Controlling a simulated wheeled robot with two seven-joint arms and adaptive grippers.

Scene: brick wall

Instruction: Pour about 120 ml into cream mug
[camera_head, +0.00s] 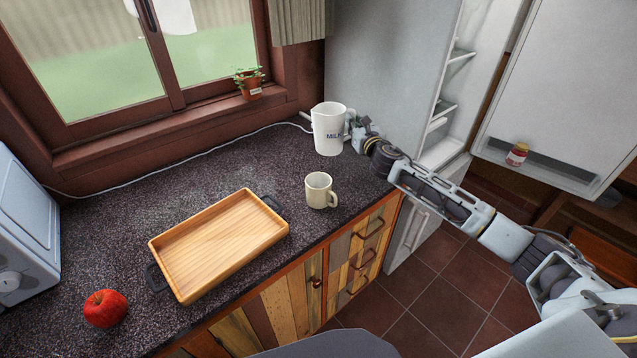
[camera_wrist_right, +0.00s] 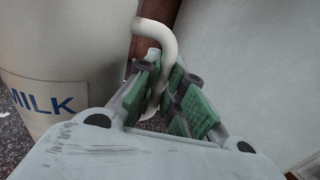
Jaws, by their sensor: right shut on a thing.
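The cream mug (camera_head: 318,191) stands upright on the dark speckled counter, its handle to the right. A white jug marked MILK (camera_head: 327,130) stands behind it near the back right end of the counter and looks upright. My right gripper (camera_head: 354,128) is at the jug's right side. In the right wrist view the jug (camera_wrist_right: 62,60) fills the left, and the green-padded fingers of my right gripper (camera_wrist_right: 162,100) are shut on its handle (camera_wrist_right: 158,35). The insides of the jug and mug are not clear. My left gripper is not in view.
A wooden tray (camera_head: 160,249) with dark handles lies left of the mug. A red apple (camera_head: 105,308) and a pale appliance (camera_head: 22,235) are farther left. A potted plant (camera_head: 250,84) stands on the sill. An open fridge (camera_head: 390,60) is right of the jug.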

